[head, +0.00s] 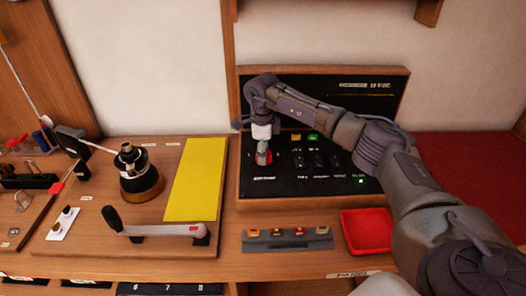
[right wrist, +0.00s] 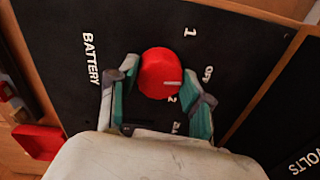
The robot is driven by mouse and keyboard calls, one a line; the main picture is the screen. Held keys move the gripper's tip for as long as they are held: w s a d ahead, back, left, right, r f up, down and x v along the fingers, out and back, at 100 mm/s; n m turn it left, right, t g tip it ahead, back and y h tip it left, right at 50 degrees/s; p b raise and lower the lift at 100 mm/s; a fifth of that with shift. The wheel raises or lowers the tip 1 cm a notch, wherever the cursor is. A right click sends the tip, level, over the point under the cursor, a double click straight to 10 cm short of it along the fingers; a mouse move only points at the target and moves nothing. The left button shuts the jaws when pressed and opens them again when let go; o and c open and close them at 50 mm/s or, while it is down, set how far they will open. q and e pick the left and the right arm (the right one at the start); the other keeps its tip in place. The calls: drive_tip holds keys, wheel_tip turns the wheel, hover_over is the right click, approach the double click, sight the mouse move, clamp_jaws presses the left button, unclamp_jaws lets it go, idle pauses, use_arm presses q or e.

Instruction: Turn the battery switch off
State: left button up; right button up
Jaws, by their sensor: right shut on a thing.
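The battery switch is a round red knob (right wrist: 157,72) on a black panel (head: 222,190), with white lettering BATTERY, 1, OFF and 2 around it in the right wrist view. A short white mark on the knob points right in that view, towards the space by OFF and 2. My right gripper (right wrist: 165,84) has its two fingers on either side of the knob and is shut on it. In the head view the knob (head: 268,157) shows red under my right gripper (head: 263,153), which partly hides it. My left gripper is not in view.
A red tray (head: 369,233) and a grey fuse strip (head: 288,243) sit on the bench before the panel. A winch (head: 139,176), crank handle (head: 160,229) and yellow sheet (head: 197,178) lie to the left. A green lamp (head: 361,181) glows on the panel.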

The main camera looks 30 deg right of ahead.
drive_tip(key=shift+m, duration=0.4)
drive_tip(key=o, duration=1.2)
drive_tip(key=shift+c, duration=0.2)
drive_tip(key=shift+r, duration=0.1)
wheel_tip(320, 180, up, 12)
drive_tip(key=shift+s+a, duration=0.25)
drive_tip(key=shift+f, duration=0.2)
